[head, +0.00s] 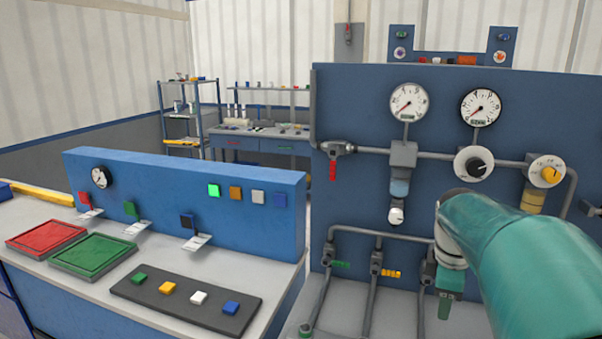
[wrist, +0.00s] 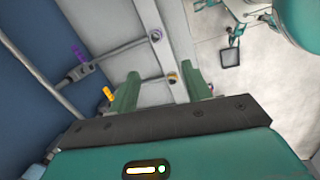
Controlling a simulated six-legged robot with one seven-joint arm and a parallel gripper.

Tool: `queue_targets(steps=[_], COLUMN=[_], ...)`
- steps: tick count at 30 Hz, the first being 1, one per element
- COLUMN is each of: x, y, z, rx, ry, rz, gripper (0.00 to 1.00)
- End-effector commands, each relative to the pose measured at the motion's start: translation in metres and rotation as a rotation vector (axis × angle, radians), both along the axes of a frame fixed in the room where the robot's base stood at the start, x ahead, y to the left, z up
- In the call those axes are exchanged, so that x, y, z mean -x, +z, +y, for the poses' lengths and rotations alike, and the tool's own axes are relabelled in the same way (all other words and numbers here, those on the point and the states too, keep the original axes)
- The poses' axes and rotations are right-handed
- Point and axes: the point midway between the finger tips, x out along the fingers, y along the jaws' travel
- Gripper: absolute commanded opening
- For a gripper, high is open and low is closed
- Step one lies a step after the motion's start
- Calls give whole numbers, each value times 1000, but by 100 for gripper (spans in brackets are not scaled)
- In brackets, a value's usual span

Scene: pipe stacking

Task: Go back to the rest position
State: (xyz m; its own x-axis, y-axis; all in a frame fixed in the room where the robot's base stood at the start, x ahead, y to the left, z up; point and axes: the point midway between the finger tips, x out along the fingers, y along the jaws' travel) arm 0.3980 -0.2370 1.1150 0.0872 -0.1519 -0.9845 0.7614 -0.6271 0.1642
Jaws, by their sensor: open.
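My gripper (wrist: 160,82) shows in the wrist view with its two green fingers apart. I see nothing held between them. In the head view my teal arm comes in from the right, and my gripper (head: 445,303) points down in front of the blue pipe panel (head: 355,110). It hangs near the lower pipes, beside the yellow valve handle (head: 391,273). In the wrist view a yellow handle (wrist: 108,94) is just left of the fingers and a purple handle (wrist: 79,54) is farther up left. My arm hides part of the panel's lower right.
Pipes, gauges (head: 408,102) and a red-handled valve (head: 333,168) are on the panel. To the left is a bench with a blue button board (head: 250,225), a red tray (head: 47,234), a green tray (head: 93,256) and a dark strip of coloured blocks (head: 185,305). Shelves stand behind.

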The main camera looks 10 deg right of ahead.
Motion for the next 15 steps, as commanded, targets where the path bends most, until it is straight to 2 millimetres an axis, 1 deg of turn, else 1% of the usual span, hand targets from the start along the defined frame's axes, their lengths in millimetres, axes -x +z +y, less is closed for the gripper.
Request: queue_targets(steps=[1, 2, 3, 5, 6, 8, 9, 12, 15], x=[3, 5, 9, 17, 23, 33, 41, 62, 82], y=[7, 9, 12, 14, 16, 17, 16, 14, 8], z=[28, 42, 61, 87, 104, 128, 143, 177, 205], rx=[11, 11, 10, 0, -12, -39, -62, -137, -231], ry=[-46, -85, -136, -213, -263, -339, -390, -514, -631], rz=[-36, -60, -92, -143, -177, -230, -263, -340, -398], gripper=[49, 49, 49, 49, 49, 49, 49, 49, 49])
